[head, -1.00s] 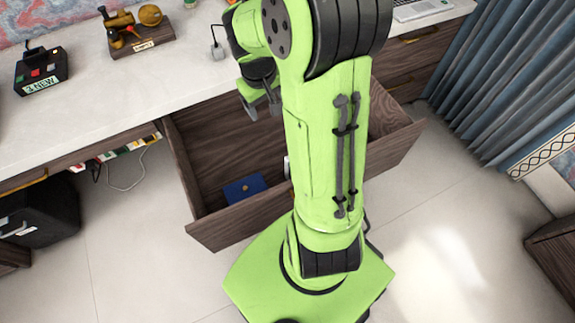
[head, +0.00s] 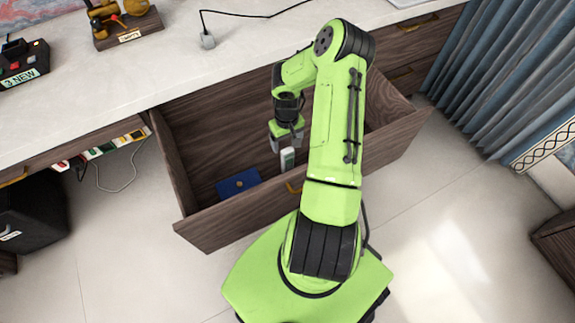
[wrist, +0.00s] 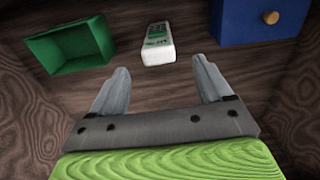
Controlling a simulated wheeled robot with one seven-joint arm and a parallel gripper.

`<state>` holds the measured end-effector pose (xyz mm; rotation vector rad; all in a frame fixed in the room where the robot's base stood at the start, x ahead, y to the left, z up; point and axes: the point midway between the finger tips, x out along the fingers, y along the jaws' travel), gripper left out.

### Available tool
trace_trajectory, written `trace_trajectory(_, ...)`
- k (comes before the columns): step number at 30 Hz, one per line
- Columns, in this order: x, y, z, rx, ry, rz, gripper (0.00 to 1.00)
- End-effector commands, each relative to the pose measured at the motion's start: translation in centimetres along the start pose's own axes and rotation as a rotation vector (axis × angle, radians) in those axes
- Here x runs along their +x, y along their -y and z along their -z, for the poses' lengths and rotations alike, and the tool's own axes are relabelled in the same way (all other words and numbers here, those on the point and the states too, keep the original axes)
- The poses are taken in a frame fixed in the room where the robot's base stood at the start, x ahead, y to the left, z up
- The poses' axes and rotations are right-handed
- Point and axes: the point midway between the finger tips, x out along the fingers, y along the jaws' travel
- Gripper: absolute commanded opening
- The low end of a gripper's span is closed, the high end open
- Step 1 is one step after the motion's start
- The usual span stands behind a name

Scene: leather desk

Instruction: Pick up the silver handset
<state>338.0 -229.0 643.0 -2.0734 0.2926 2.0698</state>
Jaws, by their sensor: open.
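The handset is a pale, silvery-white slab with a greenish face. It lies on the floor of the open drawer in the wrist view (wrist: 158,47); in the head view (head: 287,158) it shows just below my gripper (head: 285,142). In the wrist view my gripper (wrist: 161,66) has its two grey fingers spread, with nothing between them. The handset is ahead of the fingertips, about midway between them and apart from them. My gripper is above or inside the drawer; its exact height is hard to tell.
The wooden drawer (head: 215,222) has high walls around my gripper. A blue box with a round knob (wrist: 255,22) lies right of the handset, and a green open tray (wrist: 72,45) lies left. The white desktop (head: 120,80) is behind the drawer.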

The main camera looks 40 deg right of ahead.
Motion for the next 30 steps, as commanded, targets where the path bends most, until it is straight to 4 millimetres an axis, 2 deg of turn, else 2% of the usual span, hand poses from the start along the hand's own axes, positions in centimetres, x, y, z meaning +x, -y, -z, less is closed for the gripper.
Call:
trace_trajectory(1, 1.4, -0.1, -0.1, 0.004, 0.002, 0.002, 0.79)
trace_trajectory(3, 3.0, -0.2, -0.1, 0.003, 0.004, 0.003, 0.79)
trace_trajectory(6, 4.3, -0.2, -0.1, 0.003, 0.002, 0.003, 0.79)
trace_trajectory(14, 4.4, -0.2, 0.0, 0.002, 0.001, -0.001, 0.79)
trace_trajectory(27, 4.4, -0.2, -0.1, 0.001, 0.001, 0.0, 0.11)
trace_trajectory(30, 4.4, -0.2, -0.1, 0.001, 0.002, 0.0, 0.0)
